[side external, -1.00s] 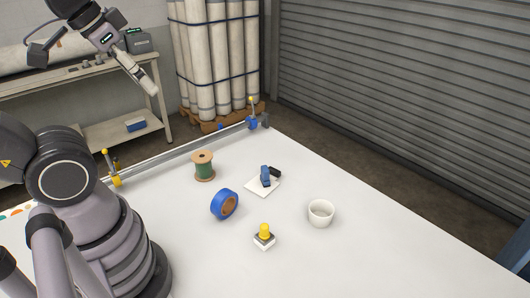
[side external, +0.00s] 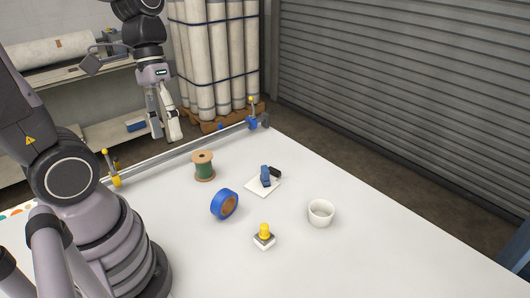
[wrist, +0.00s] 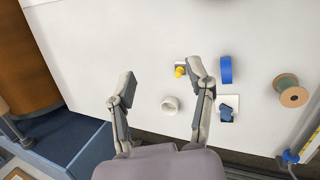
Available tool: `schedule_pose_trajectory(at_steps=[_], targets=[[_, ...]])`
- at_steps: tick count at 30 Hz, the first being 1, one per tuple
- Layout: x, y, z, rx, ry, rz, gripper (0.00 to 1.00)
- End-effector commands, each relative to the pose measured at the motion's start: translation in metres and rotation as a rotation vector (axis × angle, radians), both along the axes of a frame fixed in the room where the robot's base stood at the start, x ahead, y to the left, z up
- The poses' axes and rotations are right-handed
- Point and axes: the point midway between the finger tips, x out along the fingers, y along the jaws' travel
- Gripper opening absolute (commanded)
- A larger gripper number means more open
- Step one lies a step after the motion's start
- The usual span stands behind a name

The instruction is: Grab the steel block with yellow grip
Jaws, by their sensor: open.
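The steel block (side external: 263,242) is a small grey block with an upright yellow grip (side external: 264,230) on top. It stands on the white table near the front middle. In the wrist view the block (wrist: 180,63) and its yellow grip (wrist: 180,71) show beyond the fingers, just left of the right fingertip. My gripper (side external: 168,138) is high at the back left in the side view, well away from the block, pointing down. Its two fingers are spread and empty, as the wrist view (wrist: 164,78) also shows.
A blue tape roll (side external: 224,204), a green spool (side external: 203,166), a white cup (side external: 321,213) and a blue-and-black item on a white square (side external: 263,184) stand around the block. A rail with clamps (side external: 190,151) runs along the back edge. The table's front right is clear.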

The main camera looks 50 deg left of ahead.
Motion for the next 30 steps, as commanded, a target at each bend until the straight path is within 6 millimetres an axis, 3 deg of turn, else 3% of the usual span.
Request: schedule_pose_trajectory(at_steps=[6, 13, 17, 21, 27, 30], targets=[[0.014, -0.027, -0.035, -0.357, 0.375, 0.177, 0.53], [0.048, -0.041, -0.066, -0.757, 0.64, 0.462, 0.53], [0.072, -0.038, -0.092, -0.97, 0.733, 0.67, 0.53], [0.094, -0.027, -0.13, -1.17, 0.792, 0.931, 0.53], [0.106, -0.011, -0.187, -1.338, 0.808, 1.273, 0.53], [0.106, -0.006, -0.207, -1.37, 0.803, 1.38, 0.53]])
